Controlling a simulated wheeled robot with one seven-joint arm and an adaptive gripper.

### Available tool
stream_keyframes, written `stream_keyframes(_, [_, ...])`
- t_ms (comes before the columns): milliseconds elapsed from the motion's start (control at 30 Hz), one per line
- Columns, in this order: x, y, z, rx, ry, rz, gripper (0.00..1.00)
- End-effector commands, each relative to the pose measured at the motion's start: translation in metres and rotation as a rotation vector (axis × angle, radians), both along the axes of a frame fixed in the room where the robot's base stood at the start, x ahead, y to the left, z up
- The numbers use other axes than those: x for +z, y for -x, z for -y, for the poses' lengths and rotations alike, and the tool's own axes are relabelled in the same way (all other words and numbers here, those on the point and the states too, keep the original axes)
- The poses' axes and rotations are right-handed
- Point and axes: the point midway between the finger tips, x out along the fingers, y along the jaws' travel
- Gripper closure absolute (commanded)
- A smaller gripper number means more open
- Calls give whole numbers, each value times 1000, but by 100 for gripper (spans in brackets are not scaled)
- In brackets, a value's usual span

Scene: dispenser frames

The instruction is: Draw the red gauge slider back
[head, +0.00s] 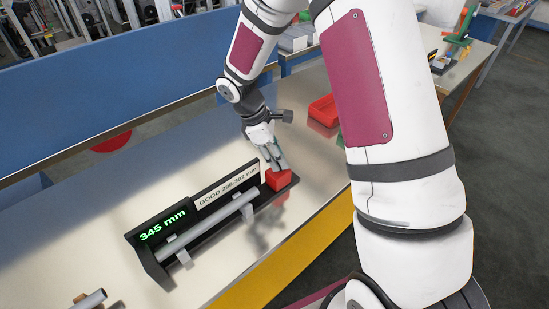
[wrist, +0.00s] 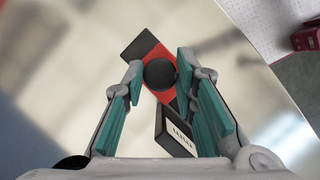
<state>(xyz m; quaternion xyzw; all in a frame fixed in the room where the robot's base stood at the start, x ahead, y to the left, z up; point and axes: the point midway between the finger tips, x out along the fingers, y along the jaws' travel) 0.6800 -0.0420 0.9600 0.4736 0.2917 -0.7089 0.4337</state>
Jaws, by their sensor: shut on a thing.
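The gauge is a long black frame (head: 155,264) on the bench, with a green display reading 345 mm and a label "GOOD 298-302 mm". A grey tube (head: 205,226) lies along it on light supports. The red gauge slider (head: 278,181) sits at the frame's right end, apart from the tube's near end. My gripper (head: 278,166) reaches down onto the slider.
A red tray (head: 322,110) stands behind, right of my gripper. Another short tube (head: 91,299) lies at the bottom left. A blue panel (head: 120,88) runs along the back, and the bench has a yellow front edge (head: 290,262). The bench left of the gauge is mostly clear.

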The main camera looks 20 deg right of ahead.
Motion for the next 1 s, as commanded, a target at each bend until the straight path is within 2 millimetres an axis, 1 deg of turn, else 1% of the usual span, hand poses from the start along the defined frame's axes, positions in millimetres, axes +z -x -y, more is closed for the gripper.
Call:
stream_keyframes(33, [1, -2, 4, 0, 6, 5, 100])
stream_keyframes(67, [1, -2, 5, 0, 6, 5, 70])
stream_keyframes(100, [1, -2, 5, 0, 6, 5, 61])
stream_keyframes(133, [1, -2, 5, -1, 7, 4, 55])
stream_keyframes(433, [1, -1, 3, 0, 4, 3, 55])
stream_keyframes(567, [8, -3, 0, 0, 4, 6, 55])
stream_keyframes(667, [21, -6, -5, 1, 4, 7, 55])
stream_keyframes(1000, [84, -18, -28, 1, 4, 7, 55])
